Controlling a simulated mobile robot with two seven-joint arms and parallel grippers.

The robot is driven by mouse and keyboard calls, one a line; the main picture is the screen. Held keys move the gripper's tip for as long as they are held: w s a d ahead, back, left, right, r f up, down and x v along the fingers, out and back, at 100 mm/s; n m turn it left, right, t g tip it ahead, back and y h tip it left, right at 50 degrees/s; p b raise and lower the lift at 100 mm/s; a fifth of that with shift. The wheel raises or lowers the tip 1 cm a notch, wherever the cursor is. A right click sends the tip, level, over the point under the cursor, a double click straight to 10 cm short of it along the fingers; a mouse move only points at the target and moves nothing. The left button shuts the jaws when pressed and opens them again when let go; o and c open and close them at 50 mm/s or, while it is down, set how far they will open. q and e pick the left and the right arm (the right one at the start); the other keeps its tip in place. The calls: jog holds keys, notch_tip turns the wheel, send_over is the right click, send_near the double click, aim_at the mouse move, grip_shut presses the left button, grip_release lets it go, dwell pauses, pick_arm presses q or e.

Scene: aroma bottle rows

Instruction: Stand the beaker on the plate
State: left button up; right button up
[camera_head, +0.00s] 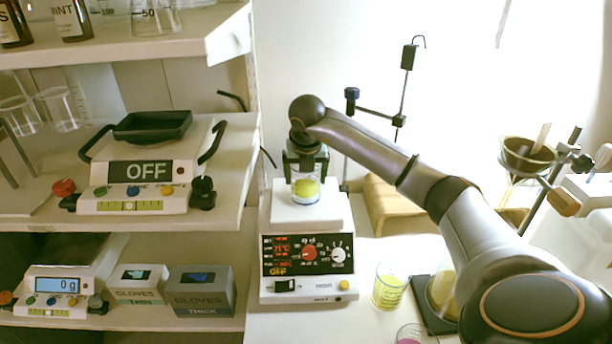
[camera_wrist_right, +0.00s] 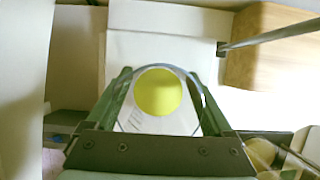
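A clear beaker (camera_head: 306,190) with yellow liquid is upright at the white top plate (camera_head: 335,212) of a hotplate, over its middle. Its base looks at or just above the surface; I cannot tell if it touches. My right gripper (camera_head: 306,168) comes down from above with its fingers on both sides of the beaker and looks shut on it. In the right wrist view the fingers (camera_wrist_right: 160,95) flank the round rim, with the yellow liquid (camera_wrist_right: 158,92) inside and the white plate (camera_wrist_right: 150,45) beneath. My left gripper is not in view.
A beaker of yellow liquid (camera_head: 389,288) and a pink one (camera_head: 413,336) stand at the hotplate's right front. Shelves with a scale (camera_head: 137,184) and glove boxes (camera_head: 201,292) are to the left. A metal stand (camera_head: 402,95) rises behind; a wooden block (camera_head: 388,200) is right.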

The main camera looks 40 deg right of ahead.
jog(key=shift+o, duration=0.8)
jog(key=shift+r, duration=0.25)
jog(key=v, duration=1.1)
jog(key=shift+a+r+p, duration=0.1)
jog(key=shift+r+p, duration=0.3)
jog(key=shift+s, duration=0.1)
